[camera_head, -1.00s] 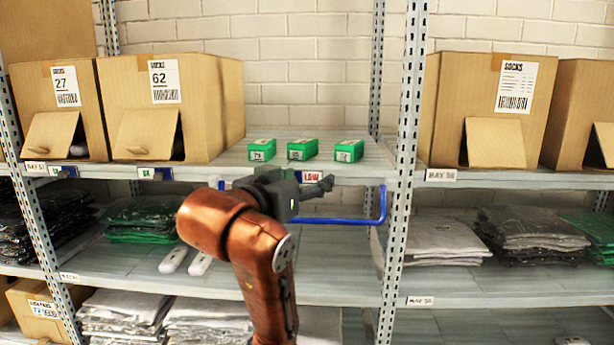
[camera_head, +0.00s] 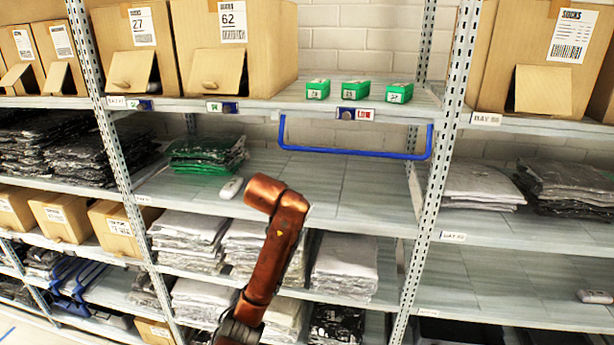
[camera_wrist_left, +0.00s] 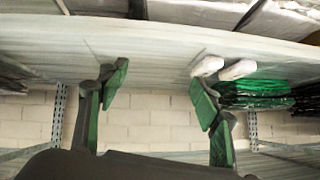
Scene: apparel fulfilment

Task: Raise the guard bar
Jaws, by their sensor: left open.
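The blue guard bar (camera_head: 352,153) hangs as a shallow U below the front edge of the upper shelf, across the opening of the middle bay. My copper left arm (camera_head: 285,225) rises from the bottom centre of the head view, and its wrist end lies below and left of the bar, apart from it. The left gripper is not visible in the head view. In the left wrist view my left gripper (camera_wrist_left: 158,80) is open and empty, with green inner pads. The bar is not visible there. My right gripper is in neither view.
Several small green boxes (camera_head: 354,90) stand on the upper shelf (camera_head: 270,108) above the bar. Green bagged clothes (camera_head: 205,155) and a white device (camera_head: 230,188) lie on the shelf below. Perforated uprights (camera_head: 447,150) flank the bay. The middle shelf's right part is clear.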

